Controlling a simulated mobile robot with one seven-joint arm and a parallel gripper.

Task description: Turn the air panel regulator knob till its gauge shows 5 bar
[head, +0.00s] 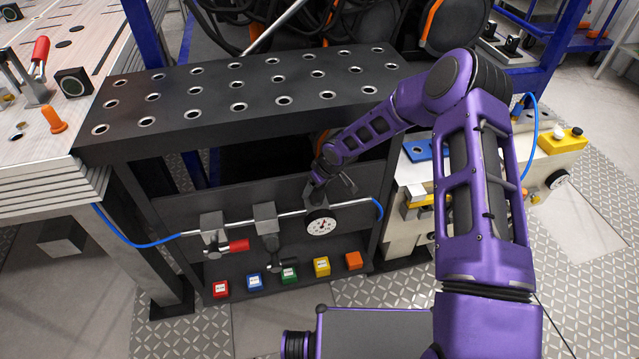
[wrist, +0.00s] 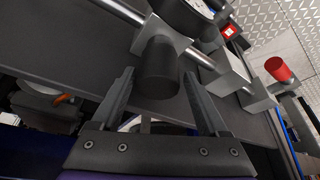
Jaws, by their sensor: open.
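The regulator knob (wrist: 158,75) is a dark grey cylinder on a block on the air panel's pipe. In the wrist view it lies between the two open fingers of my gripper (wrist: 157,82), with a gap visible on each side; contact is not apparent. In the head view my gripper (head: 334,186) is at the panel's right part, above the gauge, and the arm hides the knob. The round white gauge (head: 320,226) faces out below it; its needle and figures are too small to read. Only part of the gauge (wrist: 188,14) shows at the wrist view's top edge.
A valve with a red handle (head: 238,246) and a middle block (head: 266,217) sit left along the pipe. A perforated dark top (head: 240,90) overhangs the panel. Blue hoses (head: 130,240) join the pipe's ends.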

